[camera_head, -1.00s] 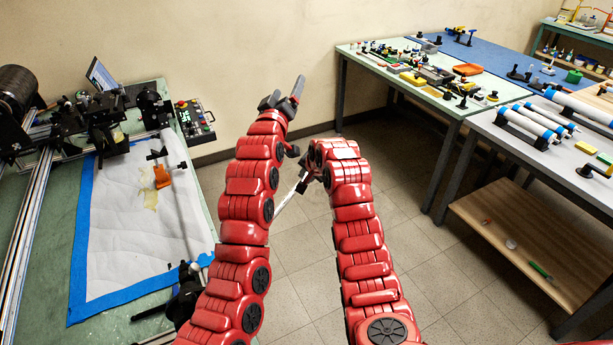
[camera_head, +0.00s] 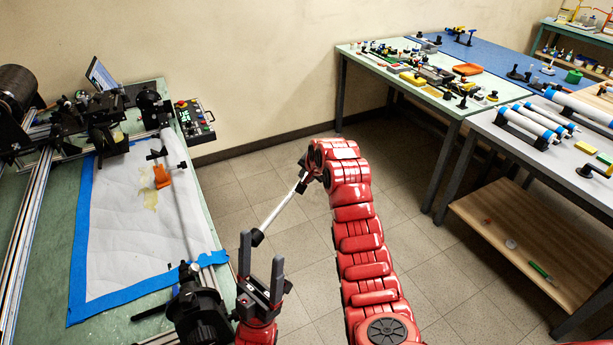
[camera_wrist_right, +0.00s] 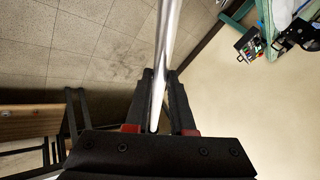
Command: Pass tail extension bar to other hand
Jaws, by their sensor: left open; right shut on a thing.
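The tail extension bar (camera_head: 279,210) is a thin silvery rod with a dark end cap (camera_head: 257,237) at its lower left end. My right gripper (camera_head: 303,182) is shut on its other end and holds it in the air over the floor, tilted down to the left. In the right wrist view the bar (camera_wrist_right: 168,45) runs up from between the fingers of my right gripper (camera_wrist_right: 161,92). My left gripper (camera_head: 261,262) is open and empty, its fingers pointing up, just below the bar's dark end. It looks apart from the bar, though the depth is hard to tell.
A green bench (camera_head: 205,218) with a winding machine, white sheet and blue tape stands at the left. Tables with parts (camera_head: 398,77) and blue-white rollers (camera_head: 529,122) stand at the right. The floor between is free.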

